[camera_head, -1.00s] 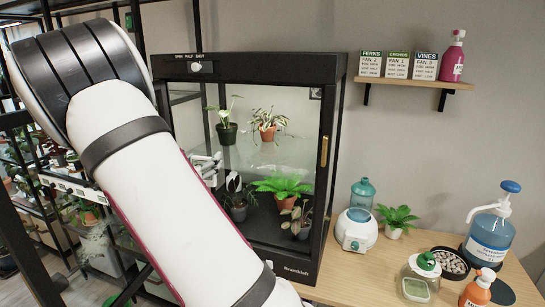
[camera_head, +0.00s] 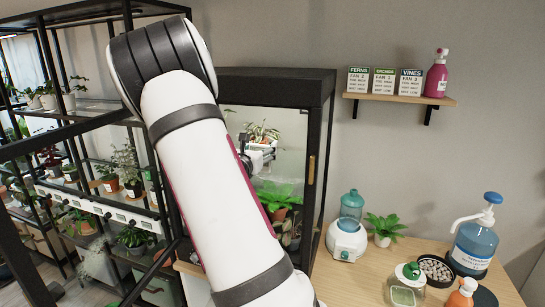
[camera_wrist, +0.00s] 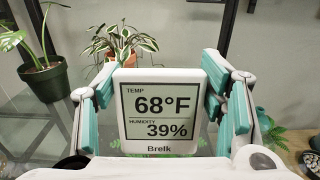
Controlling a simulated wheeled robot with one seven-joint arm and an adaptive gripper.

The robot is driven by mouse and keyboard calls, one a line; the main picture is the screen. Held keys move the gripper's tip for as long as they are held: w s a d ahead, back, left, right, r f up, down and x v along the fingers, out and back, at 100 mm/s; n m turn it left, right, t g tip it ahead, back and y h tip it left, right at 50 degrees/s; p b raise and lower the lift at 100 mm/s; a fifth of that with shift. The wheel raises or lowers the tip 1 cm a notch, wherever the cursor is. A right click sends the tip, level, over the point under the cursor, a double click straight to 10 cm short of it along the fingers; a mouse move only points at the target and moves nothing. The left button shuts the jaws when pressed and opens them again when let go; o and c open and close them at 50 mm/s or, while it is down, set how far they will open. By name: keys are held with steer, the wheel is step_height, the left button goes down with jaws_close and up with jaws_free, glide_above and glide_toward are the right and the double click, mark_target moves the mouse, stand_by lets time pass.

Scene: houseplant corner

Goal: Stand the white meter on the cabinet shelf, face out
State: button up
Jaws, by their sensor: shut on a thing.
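The white meter (camera_wrist: 158,115) sits upright between my gripper's teal-padded fingers in the wrist view. Its display faces the wrist camera and reads 68°F and 39%. My gripper (camera_wrist: 160,100) is shut on the meter's sides. In the head view my gripper (camera_head: 262,152) shows just past my arm, at the black-framed cabinet (camera_head: 290,88), near shelf height. My arm hides much of the cabinet's left side. The glass cabinet shelf (camera_wrist: 75,137) spreads below and behind the meter. Whether the meter's base touches it, I cannot tell.
On the shelf, a dark-potted plant (camera_wrist: 42,78) stands at left and a variegated plant (camera_wrist: 121,45) stands behind the meter. The cabinet's right post carries a brass handle (camera_head: 311,170).

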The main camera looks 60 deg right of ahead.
steer(key=shift+s+d+f, duration=0.2)
steer(key=shift+s+d, duration=0.7)
steer(key=shift+s, duration=0.1)
steer(key=shift+f+p, duration=0.35)
steer(key=shift+f, duration=1.35)
steer(key=shift+f, duration=0.1)
steer(key=o, duration=1.2)
